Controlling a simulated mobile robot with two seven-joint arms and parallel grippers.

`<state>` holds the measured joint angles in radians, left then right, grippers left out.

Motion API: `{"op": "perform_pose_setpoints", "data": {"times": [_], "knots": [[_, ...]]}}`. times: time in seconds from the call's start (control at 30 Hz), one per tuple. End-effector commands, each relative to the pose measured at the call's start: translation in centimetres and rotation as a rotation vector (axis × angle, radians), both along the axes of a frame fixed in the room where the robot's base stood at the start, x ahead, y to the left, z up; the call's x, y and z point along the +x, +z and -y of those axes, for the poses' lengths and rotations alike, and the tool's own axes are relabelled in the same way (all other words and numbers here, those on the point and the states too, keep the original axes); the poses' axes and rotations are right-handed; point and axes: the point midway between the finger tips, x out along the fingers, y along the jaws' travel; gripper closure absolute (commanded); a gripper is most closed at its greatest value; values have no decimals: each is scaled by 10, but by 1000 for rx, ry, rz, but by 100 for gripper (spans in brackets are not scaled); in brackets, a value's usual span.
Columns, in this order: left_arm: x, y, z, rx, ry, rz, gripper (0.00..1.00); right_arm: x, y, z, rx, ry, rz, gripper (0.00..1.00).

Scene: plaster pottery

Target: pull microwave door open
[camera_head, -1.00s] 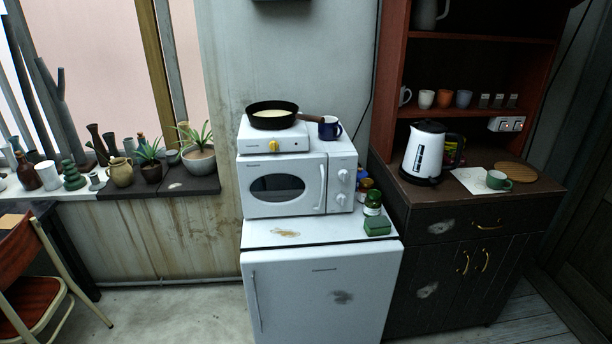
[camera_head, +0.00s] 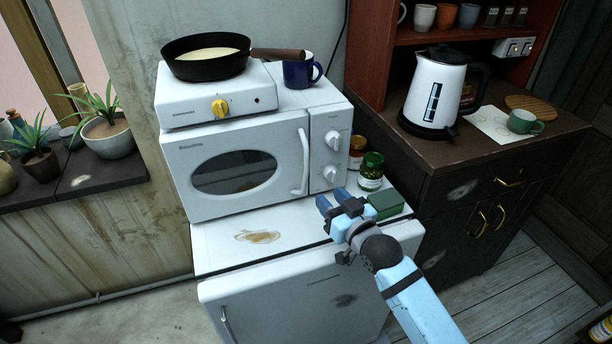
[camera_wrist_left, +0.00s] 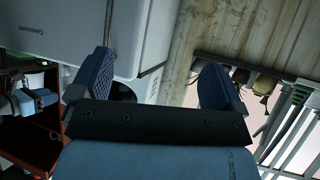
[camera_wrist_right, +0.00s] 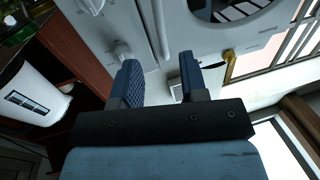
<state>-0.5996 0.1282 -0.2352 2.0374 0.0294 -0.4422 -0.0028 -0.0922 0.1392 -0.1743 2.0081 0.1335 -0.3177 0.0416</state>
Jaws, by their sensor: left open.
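The white microwave (camera_head: 180,150) stands on the small white fridge. Its door (camera_head: 284,150), with an oval dark window, is closed. The vertical white door handle (camera_head: 302,165) is at the door's right edge, left of the knobs. My right gripper (camera_head: 333,199) is open and empty, in front of and below the handle. In the right wrist view, the handle (camera_wrist_right: 160,35) lies beyond the gap between my right fingers (camera_wrist_right: 160,80), not between them. My left gripper (camera_wrist_left: 155,82) is open and empty in the left wrist view; it is outside the head view.
A hot plate (camera_head: 200,107) with a black pan (camera_head: 205,66) and a blue mug (camera_head: 298,75) sit on the microwave. A green-lidded jar (camera_head: 371,172) and a green box (camera_head: 385,205) stand close to my right gripper. A kettle (camera_head: 433,95) is on the right cabinet.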

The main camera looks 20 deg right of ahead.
Motion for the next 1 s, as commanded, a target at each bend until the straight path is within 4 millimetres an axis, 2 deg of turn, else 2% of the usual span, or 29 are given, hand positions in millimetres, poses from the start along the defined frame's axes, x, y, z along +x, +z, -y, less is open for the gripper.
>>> {"op": "perform_pose_setpoints", "data": {"times": [0.3, 0.5, 0.7, 0.97, 1.0], "knots": [[-10, -9, 0, 2, 1, -24, 6, 67, 0, -16, 0, 0, 0, 60], [-10, -11, 0, 4, 1, -26, 6, 96, 0, -22, -1, 0, 0, 60], [-7, -8, 0, 3, 2, -17, 6, 107, -1, -25, -1, 0, -1, 60], [-6, -5, -1, 3, 1, -11, 6, 107, -1, -25, -1, 0, -1, 60], [-5, -5, -1, 3, 1, -11, 6, 107, -1, -25, -1, 0, -1, 69]]}}
